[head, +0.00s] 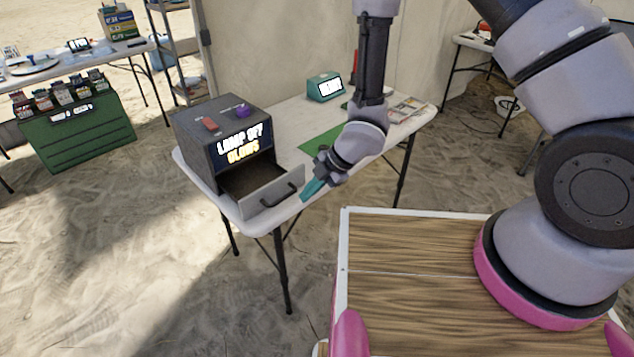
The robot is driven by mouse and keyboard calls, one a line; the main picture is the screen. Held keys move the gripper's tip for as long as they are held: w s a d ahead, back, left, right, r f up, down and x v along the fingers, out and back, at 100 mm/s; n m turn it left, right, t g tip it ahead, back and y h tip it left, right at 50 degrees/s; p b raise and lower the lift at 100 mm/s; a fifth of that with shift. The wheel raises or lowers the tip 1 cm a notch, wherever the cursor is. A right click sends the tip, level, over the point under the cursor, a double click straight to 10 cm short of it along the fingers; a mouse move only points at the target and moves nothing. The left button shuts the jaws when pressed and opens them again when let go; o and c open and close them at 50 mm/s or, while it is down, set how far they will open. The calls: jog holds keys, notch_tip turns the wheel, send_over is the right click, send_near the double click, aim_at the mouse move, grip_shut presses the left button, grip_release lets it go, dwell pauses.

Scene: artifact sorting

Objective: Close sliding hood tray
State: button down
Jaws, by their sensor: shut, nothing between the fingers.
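The hood (205,160) is a dark grey box with a lit sign reading "LAMP OFF" and more yellow text, standing at the left end of a white folding table. Its sliding tray (272,197) is pulled out at the front, with a light front panel and a dark handle. The tray looks empty from here. My gripper (307,194) has teal fingers, is shut and empty, and is just right of the tray's front panel near the handle. I cannot tell whether the fingertips touch the panel.
A red item (209,125) and a purple item (242,110) lie on the hood. A green mat (325,145) and a teal device (325,87) are on the table (290,125). A green crate (80,130) stands at left. Sandy floor lies open in front.

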jog(key=w+a+f, duration=0.2)
jog(key=a+f, duration=0.1)
jog(key=a, duration=0.1)
jog(key=shift+w+a+f, duration=0.15)
jog(key=shift+w+a, duration=0.1)
jog(key=shift+a, duration=0.1)
